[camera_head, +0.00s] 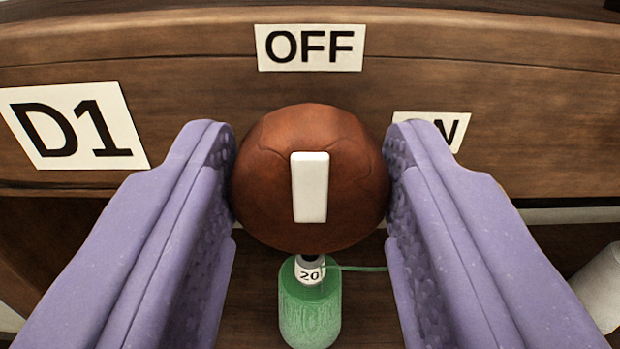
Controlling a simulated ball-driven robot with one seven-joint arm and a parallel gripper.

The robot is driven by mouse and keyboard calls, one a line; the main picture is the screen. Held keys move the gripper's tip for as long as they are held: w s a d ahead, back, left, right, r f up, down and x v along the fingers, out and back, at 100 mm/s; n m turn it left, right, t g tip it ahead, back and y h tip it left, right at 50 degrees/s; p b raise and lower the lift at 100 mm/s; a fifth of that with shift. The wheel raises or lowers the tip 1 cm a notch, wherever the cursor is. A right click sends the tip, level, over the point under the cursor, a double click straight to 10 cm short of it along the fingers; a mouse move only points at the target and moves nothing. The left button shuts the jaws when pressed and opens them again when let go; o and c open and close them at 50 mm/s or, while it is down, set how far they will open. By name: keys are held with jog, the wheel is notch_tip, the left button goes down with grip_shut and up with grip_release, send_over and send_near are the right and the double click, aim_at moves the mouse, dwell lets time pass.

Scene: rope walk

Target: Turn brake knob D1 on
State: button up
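Brake knob D1 (262,180) is a round reddish-brown knob in the middle of the view. Its white pointer mark (310,187) stands upright, in line with the OFF label (310,47) above. The ON label (455,127) is to the upper right, partly hidden behind my right finger. The D1 label (75,126) is at the left. My gripper (310,178) has its two purple fingers on either side of the knob, their inner pads against its left and right sides. The knob fills the gap between them.
The labels are on a dark wooden panel (200,85). Below the knob is a green spool (310,310) with a white top marked 20 and a green strand running right. A pale cylinder (602,285) is partly visible at the lower right edge.

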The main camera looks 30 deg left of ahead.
jog(key=shift+c, duration=0.5)
jog(key=shift+m, duration=0.4)
jog(key=m+b, duration=0.2)
jog(key=m, duration=0.1)
jog(key=shift+d+f, duration=0.1)
jog(key=m, duration=0.4)
jog(key=shift+w+b, duration=0.1)
jog(key=shift+b, duration=0.25)
jog(key=m, duration=0.5)
jog(key=shift+d+m, duration=0.1)
jog(key=shift+m, duration=0.3)
jog(key=m, duration=0.4)
jog(key=shift+f+b, duration=0.1)
jog(key=shift+b, duration=0.2)
jog(key=shift+m, duration=0.3)
jog(key=o, duration=1)
